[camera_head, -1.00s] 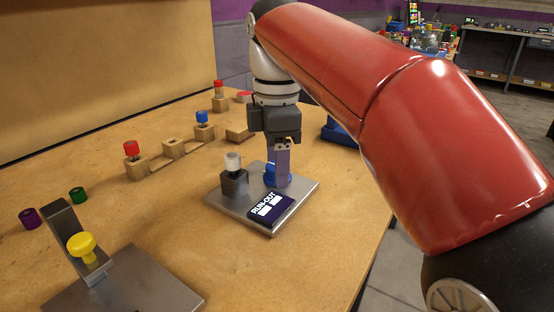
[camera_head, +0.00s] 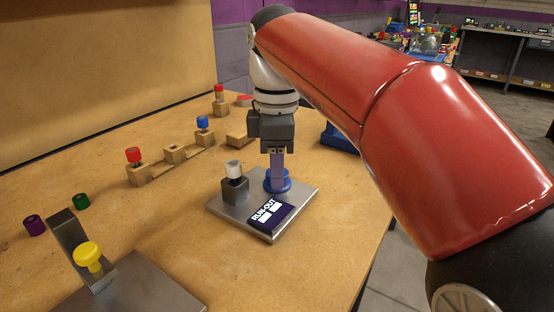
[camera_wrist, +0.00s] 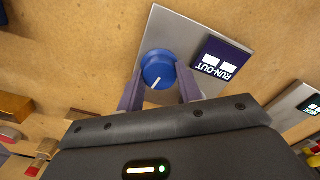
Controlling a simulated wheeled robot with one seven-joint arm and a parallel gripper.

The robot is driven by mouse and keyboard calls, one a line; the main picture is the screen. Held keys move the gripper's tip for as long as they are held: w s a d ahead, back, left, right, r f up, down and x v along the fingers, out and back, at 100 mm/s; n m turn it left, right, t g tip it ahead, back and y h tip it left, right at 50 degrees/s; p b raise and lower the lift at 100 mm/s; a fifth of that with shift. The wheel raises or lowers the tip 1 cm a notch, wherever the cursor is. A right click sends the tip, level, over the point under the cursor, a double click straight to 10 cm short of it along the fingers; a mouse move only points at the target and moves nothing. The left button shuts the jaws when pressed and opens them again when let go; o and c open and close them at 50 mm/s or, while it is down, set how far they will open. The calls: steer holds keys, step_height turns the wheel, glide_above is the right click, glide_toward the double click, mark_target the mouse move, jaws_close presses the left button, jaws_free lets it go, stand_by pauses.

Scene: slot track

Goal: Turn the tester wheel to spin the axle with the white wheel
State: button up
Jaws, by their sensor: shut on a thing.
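The run-out tester's metal plate (camera_head: 240,208) lies on the table. A dark block (camera_head: 235,190) on it carries the white wheel (camera_head: 233,168), which stands upright on top. The blue tester wheel (camera_head: 287,187) sits on the plate's far right part. My gripper (camera_head: 278,184) points straight down with its fingers on this wheel. In the wrist view the blue wheel (camera_wrist: 158,68) shows a white pointer line and lies between the two fingers of my gripper (camera_wrist: 159,82). The white wheel cannot be made out in the wrist view.
A dark RUN-OUT label (camera_head: 268,215) lies on the plate's front. A metal stand with a yellow knob (camera_head: 88,256) is at front left. Wooden blocks with red (camera_head: 134,155) and blue (camera_head: 203,123) wheels stand behind left. Purple (camera_head: 35,225) and green (camera_head: 81,201) wheels lie loose.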

steer(key=m+p, duration=0.1)
steer(key=m, duration=0.1)
steer(key=m+p, duration=0.1)
steer(key=shift+r+m, duration=0.2)
steer(key=shift+m, duration=0.2)
steer(key=m+p, duration=0.1)
steer(key=m, duration=0.2)
steer(key=shift+f+m, duration=0.1)
steer(key=shift+m, duration=0.2)
steer(key=m, duration=0.3)
steer(key=shift+m, duration=0.3)
steer(key=m, duration=1.2)
steer(key=shift+m, duration=0.3)
steer(key=m, duration=0.3)
steer(key=shift+m, duration=2.1)
